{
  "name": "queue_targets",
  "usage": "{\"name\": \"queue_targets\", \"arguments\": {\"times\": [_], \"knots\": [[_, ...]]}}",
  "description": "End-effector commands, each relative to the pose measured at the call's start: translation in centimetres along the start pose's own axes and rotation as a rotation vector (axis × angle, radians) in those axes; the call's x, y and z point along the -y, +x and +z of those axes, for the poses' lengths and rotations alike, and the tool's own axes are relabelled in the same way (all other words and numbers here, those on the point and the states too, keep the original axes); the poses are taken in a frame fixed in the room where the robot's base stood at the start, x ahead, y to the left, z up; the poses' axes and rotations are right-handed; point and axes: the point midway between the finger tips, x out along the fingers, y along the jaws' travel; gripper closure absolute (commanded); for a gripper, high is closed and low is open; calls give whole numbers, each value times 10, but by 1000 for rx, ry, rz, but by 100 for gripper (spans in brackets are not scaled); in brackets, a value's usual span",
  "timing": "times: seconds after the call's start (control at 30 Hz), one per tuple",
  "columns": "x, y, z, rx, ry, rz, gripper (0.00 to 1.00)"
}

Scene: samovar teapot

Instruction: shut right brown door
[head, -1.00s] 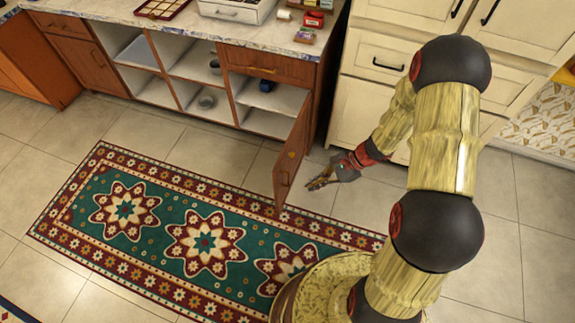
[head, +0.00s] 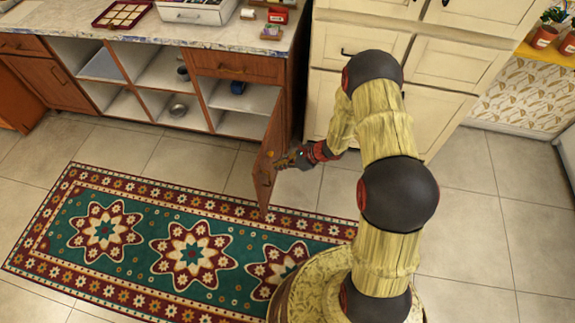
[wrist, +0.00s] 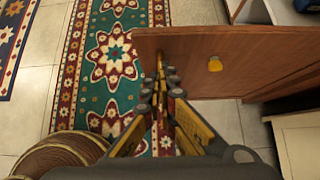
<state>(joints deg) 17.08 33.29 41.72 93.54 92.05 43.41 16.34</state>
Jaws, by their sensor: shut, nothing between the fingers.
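The right brown door (head: 266,165) stands swung open from the lower cabinet, jutting out over the edge of the rug. In the wrist view the fingers of my gripper (wrist: 165,84) are closed together, empty, near the handle. I cannot tell whether the fingertips touch the door.
The open cabinet shelves (head: 240,98) hold a dark blue item (head: 238,88) and a metal bowl (head: 178,110). A patterned rug (head: 135,190) covers the floor in front. Cream drawers (head: 440,75) stand to the right. Tiled floor is free at the right.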

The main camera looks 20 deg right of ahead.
Motion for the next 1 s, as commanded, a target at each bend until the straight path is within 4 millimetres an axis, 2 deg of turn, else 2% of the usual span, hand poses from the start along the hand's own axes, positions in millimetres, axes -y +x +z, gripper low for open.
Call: {"name": "queue_targets", "arguments": {"times": [0.03, 0.1, 0.33, 1.0], "knots": [[-1, 13, -2, 0, -1, 2, 100], [-1, 26, -2, -1, -2, 3, 100], [0, 45, 21, 0, -3, 1, 100], [0, 55, 33, 0, 2, -5, 100]]}}
